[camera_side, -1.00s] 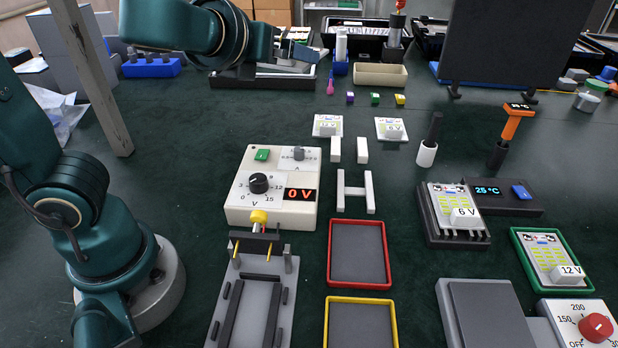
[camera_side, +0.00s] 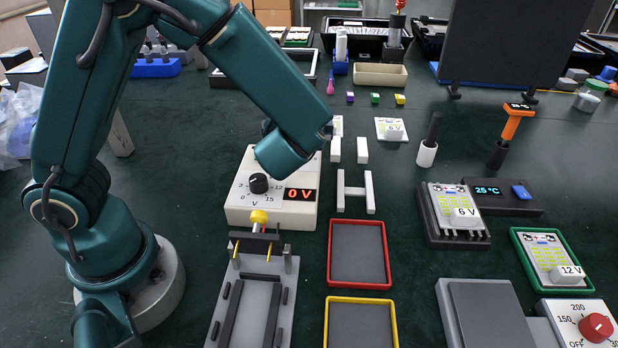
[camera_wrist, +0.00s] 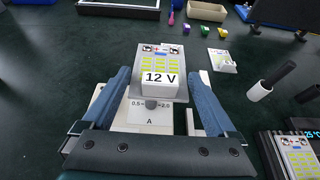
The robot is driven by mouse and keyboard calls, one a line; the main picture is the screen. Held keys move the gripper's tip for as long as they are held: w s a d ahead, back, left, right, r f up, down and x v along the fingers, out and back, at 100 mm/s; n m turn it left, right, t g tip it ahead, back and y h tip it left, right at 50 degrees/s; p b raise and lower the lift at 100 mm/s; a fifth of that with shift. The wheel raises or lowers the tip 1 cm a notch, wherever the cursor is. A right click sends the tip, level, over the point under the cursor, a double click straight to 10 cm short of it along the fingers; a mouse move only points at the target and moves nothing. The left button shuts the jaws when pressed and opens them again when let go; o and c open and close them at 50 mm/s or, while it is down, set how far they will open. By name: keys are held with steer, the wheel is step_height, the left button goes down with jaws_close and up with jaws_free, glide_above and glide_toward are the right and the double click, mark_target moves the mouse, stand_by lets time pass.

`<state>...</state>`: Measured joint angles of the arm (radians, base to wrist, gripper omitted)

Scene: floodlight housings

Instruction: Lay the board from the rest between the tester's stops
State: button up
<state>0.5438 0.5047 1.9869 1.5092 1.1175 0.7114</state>
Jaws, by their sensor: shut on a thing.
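My gripper (camera_wrist: 157,72), with blue fingers, is shut on a white board labelled 12 V (camera_wrist: 158,82) in the wrist view. In the side view my arm hides the gripper and this board. They are over the back part of the tester (camera_side: 245,212), a white box with a dial and a red 0 V display. The tester's scale marked A shows just below the held board in the wrist view. In front of the tester lies its grey bed (camera_side: 250,310) with dark stops along its sides, bare of any board. I cannot tell which support is the rest.
Red (camera_side: 358,252) and yellow (camera_side: 362,300) trays lie empty. Further right are a 6 V board on a dark stand and a 12 V board in green.

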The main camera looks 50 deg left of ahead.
glide_above(355, 209)
step_height(355, 209, down, 7)
steer(key=shift+r, duration=0.1)
steer(key=shift+f, duration=1.85)
steer(key=shift+f, duration=0.1)
steer(key=o, duration=1)
steer(key=shift+f, duration=0.1)
steer(key=v, duration=0.3)
steer(key=shift+s+d, duration=0.2)
steer(key=shift+d, duration=0.1)
steer(key=shift+s+d+r, duration=0.35)
steer(key=shift+s+r, duration=0.1)
steer(key=c, duration=0.7)
